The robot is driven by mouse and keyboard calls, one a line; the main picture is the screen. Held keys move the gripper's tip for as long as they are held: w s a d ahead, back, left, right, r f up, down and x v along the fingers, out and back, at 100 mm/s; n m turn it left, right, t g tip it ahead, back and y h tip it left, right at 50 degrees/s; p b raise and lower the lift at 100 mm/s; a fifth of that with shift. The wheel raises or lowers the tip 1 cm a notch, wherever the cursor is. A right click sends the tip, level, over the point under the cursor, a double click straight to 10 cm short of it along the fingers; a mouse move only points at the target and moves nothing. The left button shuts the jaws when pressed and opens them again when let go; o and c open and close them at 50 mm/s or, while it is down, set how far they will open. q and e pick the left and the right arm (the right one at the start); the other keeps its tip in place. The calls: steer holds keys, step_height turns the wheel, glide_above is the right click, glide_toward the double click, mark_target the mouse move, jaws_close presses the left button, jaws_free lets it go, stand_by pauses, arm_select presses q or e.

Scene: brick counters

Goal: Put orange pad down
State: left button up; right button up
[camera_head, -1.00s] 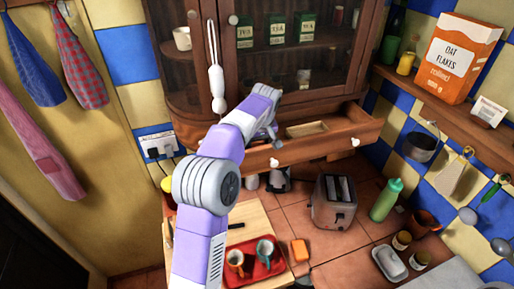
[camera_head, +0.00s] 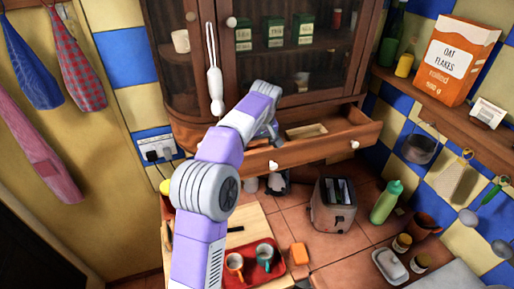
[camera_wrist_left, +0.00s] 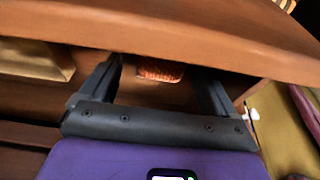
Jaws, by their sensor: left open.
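An orange, textured pad (camera_wrist_left: 160,72) lies inside the open wooden drawer (camera_head: 250,161), seen in the left wrist view beyond and between my fingers. Its far part is hidden by the drawer's wooden edge. My left gripper (camera_head: 271,131) is at the left part of the drawer in the head view. In the left wrist view my left gripper (camera_wrist_left: 160,88) is open, with its two dark fingers apart, one on each side of the pad. I cannot tell whether a finger touches it. My right gripper is not in view.
A pale wooden box (camera_head: 306,131) sits in the drawer to the right of my gripper. Below are a toaster (camera_head: 334,205), a green bottle (camera_head: 386,202), a red tray (camera_head: 270,270) with mugs, and an orange block (camera_head: 299,254). A white hanging tool (camera_head: 214,80) hangs close by.

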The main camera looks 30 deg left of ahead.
arm_select(q)
steer(key=v, duration=0.5)
steer(key=shift+r+p, duration=0.3)
steer(key=shift+r, duration=0.05)
